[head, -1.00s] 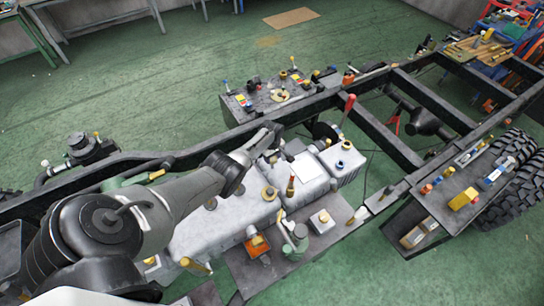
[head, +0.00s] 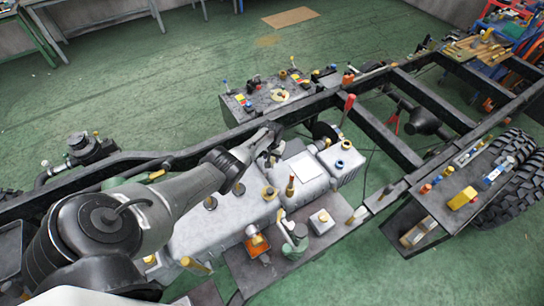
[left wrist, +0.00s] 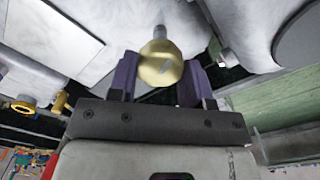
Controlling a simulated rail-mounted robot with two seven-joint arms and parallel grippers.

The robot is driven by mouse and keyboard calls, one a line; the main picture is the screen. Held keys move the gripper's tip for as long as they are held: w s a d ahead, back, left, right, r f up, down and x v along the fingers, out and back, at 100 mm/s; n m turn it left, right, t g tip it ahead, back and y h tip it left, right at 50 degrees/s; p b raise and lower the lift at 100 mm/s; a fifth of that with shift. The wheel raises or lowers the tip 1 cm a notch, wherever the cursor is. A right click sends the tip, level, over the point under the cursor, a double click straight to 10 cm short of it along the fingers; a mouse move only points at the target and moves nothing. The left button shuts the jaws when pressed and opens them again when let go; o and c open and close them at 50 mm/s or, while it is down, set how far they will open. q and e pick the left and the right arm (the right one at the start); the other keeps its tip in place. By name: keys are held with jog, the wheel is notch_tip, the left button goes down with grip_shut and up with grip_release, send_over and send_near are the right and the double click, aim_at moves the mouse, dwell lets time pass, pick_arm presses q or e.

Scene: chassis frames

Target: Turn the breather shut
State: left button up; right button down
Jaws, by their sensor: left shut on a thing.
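The breather (left wrist: 160,64) is a round brass-coloured cap with a grey stem, in the middle of the left wrist view. My left gripper (left wrist: 158,78) has its two purple fingers on either side of the cap and is shut on it. In the head view my left gripper (head: 268,157) is over the light grey casting between the frame rails. There the wrist and fingers hide the breather. My right gripper is in neither view.
A light grey casting (head: 205,232) with several brass caps and fittings lies below my left arm. A dark frame rail (head: 195,150) runs behind it. A shelf with an orange part (head: 257,246) and a green pump-like part (head: 295,246) stands in front.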

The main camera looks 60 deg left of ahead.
pick_arm(q)
jog(key=m, duration=0.4)
jog(key=shift+m, duration=0.3)
dwell(0.4)
jog(key=o, duration=0.9)
jog(key=shift+o, duration=0.2)
jog(key=shift+r, duration=0.1)
